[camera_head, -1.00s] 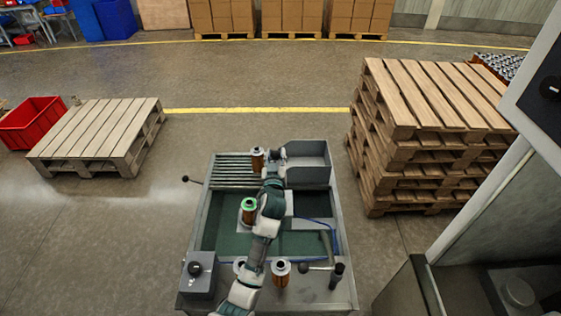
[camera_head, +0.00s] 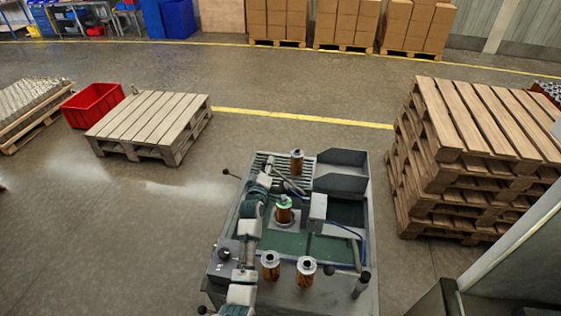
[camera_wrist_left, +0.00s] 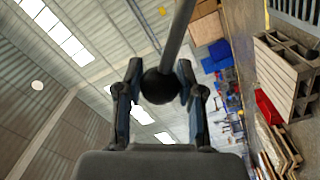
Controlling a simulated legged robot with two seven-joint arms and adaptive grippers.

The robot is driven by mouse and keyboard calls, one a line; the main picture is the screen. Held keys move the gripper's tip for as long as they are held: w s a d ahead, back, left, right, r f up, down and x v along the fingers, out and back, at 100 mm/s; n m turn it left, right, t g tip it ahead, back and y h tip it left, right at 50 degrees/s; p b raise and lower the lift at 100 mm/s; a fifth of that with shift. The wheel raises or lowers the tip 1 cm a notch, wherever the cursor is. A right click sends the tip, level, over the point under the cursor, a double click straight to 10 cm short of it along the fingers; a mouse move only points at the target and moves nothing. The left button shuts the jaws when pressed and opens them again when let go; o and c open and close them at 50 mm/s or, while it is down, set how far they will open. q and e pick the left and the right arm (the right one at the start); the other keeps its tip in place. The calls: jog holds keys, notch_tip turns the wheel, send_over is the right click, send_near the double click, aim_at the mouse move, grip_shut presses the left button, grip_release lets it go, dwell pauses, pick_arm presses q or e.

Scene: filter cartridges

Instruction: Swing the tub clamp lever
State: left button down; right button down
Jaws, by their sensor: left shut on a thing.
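My left arm comes up from the bottom of the head view along the left side of the bench. Its gripper (camera_head: 278,178) is small there, near the slatted rack. In the left wrist view my left gripper (camera_wrist_left: 160,88) is shut on a black ball knob (camera_wrist_left: 160,87) at the end of a grey lever rod (camera_wrist_left: 177,35). In the head view a dark rod (camera_head: 292,186) runs from the gripper toward a grey block (camera_head: 318,206). A green-topped cartridge (camera_head: 284,210) stands upright left of the block, in the green-floored tub (camera_head: 322,248). My right gripper is not in view.
Copper cartridges stand on the rack (camera_head: 297,161) and along the near edge (camera_head: 270,266). A grey bin (camera_head: 342,172) is at the back right. Another ball-ended lever (camera_head: 226,172) sticks out left. Stacked pallets (camera_head: 455,170) stand right of the bench.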

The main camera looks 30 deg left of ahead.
pick_arm(q)
jog(key=a+f+n+b, duration=0.2)
jog(key=f+n, duration=0.1)
jog(key=f, duration=0.2)
jog(key=s+a+f+n+b, duration=0.1)
jog(key=a+f+n+b, duration=0.2)
jog(key=f, duration=0.3)
jog(key=shift+s+a+f+n, duration=0.15)
jog(key=shift+s+f+n, duration=0.15)
jog(key=shift+n, duration=0.3)
jog(key=c, duration=0.9)
grip_release()
jog(key=shift+o, duration=1)
jog(key=shift+w+f, duration=0.1)
jog(key=shift+w, duration=0.05)
jog(key=v, duration=1.2)
